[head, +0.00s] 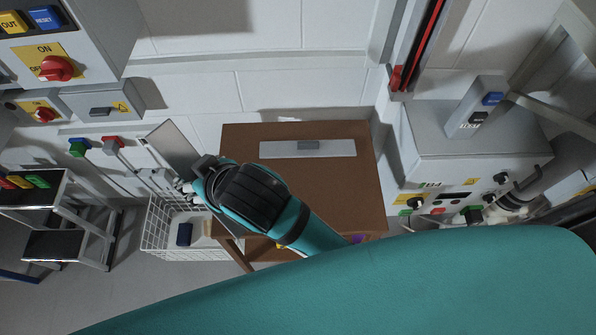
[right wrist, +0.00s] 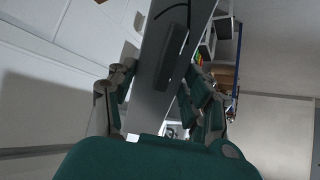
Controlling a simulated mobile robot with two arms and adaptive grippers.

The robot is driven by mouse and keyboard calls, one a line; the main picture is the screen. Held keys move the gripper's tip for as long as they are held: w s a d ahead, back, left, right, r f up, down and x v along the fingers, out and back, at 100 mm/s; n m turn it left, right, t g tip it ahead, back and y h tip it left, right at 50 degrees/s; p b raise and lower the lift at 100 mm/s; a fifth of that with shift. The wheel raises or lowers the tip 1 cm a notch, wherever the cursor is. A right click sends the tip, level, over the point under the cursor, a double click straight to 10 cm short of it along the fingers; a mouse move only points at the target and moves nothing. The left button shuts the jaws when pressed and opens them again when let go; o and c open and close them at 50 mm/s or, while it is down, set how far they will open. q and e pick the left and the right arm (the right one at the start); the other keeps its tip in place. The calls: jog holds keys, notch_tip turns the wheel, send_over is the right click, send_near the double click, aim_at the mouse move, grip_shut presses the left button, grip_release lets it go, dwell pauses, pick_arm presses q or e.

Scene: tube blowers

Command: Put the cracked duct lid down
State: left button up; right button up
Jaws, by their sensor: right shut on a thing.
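The cracked duct lid (head: 173,144) is a flat grey plate at left centre in the head view. My right gripper (head: 188,181) is shut on it and holds it tilted, up off the brown table (head: 350,195). In the right wrist view the lid (right wrist: 150,100) runs up between the fingers of the gripper (right wrist: 160,98). It has a dark handle bar and a thin black curved line like a crack near the top. My arm hides part of the lid in the head view. My left gripper is not in view.
Another grey lid (head: 272,150) with a dark handle lies at the back of the table. A white wire basket (head: 155,235) with a dark blue item stands left of the table. A step stool (head: 60,245) is at left. Grey machine boxes stand at right (head: 470,140).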

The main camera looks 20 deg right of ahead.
jog(key=s+a+f+n+g+h+b, duration=0.1)
jog(key=s+a+f+n+g, duration=0.1)
jog(key=s+f+g, duration=0.15)
jog(key=s+a+f+n+g+h, duration=0.1)
jog(key=s+a+f+n+g, duration=0.15)
jog(key=s+f, duration=0.25)
jog(key=s+d+f+n+g+h, duration=0.2)
jog(key=s+d+f, duration=0.2)
jog(key=d+f, duration=0.1)
jog(key=d+f+n+h+b, duration=0.1)
jog(key=d+f+n, duration=0.1)
jog(key=d, duration=0.6)
jog(key=w+d, duration=0.2)
jog(key=w, duration=0.2)
jog(key=w+d+f+p, duration=0.1)
jog(key=w+d, duration=0.2)
jog(key=w, duration=0.1)
jog(key=w+d+p, duration=0.1)
jog(key=w+d, duration=0.1)
jog(key=w, duration=0.3)
jog(key=shift+w+d+f, duration=0.1)
jog(key=shift+d+f, duration=0.15)
jog(key=shift+f, duration=0.05)
jog(key=shift+f+p, duration=0.4)
jog(key=shift+f, duration=1.4)
jog(key=o, duration=1.4)
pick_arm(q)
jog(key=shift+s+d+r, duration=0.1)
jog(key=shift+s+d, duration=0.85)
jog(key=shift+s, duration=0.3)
